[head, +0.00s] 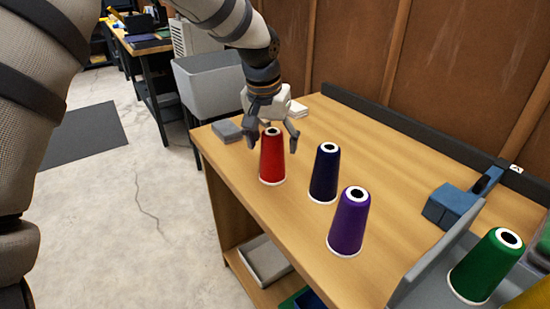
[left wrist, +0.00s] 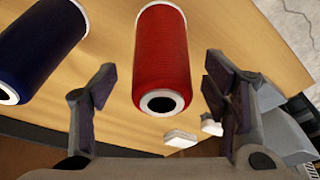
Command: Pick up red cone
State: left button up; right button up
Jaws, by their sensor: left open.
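The red cone (head: 272,158) stands upright on the wooden table near its left end. My left gripper (head: 271,137) is open beside and behind its upper part, coming down from above. In the left wrist view, the red cone (left wrist: 162,62) lies between and beyond the two open fingers (left wrist: 161,92), with its white-ringed top hole toward me. No finger visibly touches it. The navy cone (head: 324,173) stands just right of the red one and also shows in the left wrist view (left wrist: 38,45). My right gripper is not in view.
A purple cone (head: 349,222) stands nearer the front edge. A green cone (head: 486,266) sits in a grey tray (head: 432,262) at the right. A blue tool (head: 455,203) lies at the back right. A grey block (head: 227,131) lies near the left end.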

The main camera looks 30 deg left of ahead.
aim_at(274, 153)
pick_arm(q)
jog(key=x, duration=0.4)
jog(key=shift+f+b, duration=0.3)
jog(key=shift+f, duration=0.05)
jog(key=shift+w+a+f, duration=0.1)
jog(key=shift+c, duration=1.1)
jog(key=c, duration=1.2)
jog(key=shift+o, duration=0.2)
